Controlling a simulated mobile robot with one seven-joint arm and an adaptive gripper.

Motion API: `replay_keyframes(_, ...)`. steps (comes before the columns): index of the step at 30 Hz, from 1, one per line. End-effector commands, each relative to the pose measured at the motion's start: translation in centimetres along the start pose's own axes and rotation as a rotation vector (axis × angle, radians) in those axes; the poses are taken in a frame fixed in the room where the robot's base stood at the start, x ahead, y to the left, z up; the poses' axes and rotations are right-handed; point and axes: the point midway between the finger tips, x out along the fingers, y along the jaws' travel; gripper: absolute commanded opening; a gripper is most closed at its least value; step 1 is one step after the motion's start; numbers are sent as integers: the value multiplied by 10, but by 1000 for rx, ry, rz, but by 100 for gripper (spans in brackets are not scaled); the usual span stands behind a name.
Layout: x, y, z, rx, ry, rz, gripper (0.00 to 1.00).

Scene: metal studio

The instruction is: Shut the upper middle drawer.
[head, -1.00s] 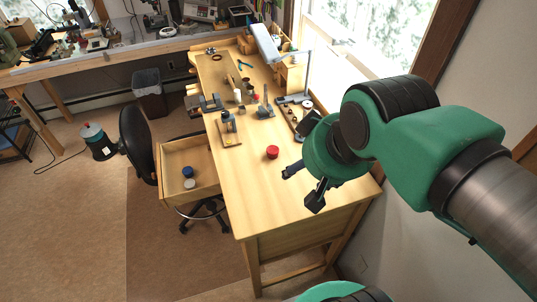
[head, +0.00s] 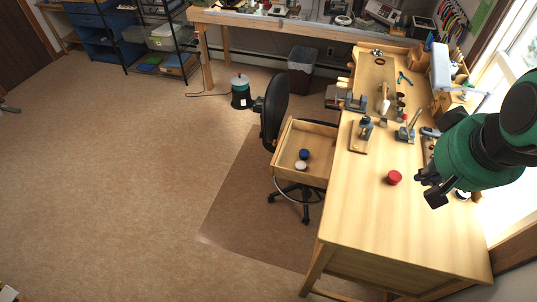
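One wooden drawer (head: 292,171) stands pulled out from the left side of the wooden workbench (head: 375,235), toward the black chair. A dark blue round thing (head: 304,154) and a pale round thing (head: 300,165) lie in it. I cannot tell from this view whether it is the upper middle one; the bench's drawer fronts are mostly hidden. My gripper (head: 427,190) is above the right part of the bench top, well apart from the drawer. Its dark fingers are spread and nothing shows between them.
A black chair (head: 273,108) stands right behind the open drawer. A red tin (head: 394,177) and several tools are on the bench top. The floor at left (head: 120,180) is clear.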

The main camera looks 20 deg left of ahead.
Motion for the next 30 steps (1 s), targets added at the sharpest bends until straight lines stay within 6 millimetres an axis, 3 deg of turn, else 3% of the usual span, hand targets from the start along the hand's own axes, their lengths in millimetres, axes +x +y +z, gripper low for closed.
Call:
replay_keyframes(14,28,-30,-106,-221,-89,-26,0)
replay_keyframes(30,95,-91,-209,-472,-182,-55,0)
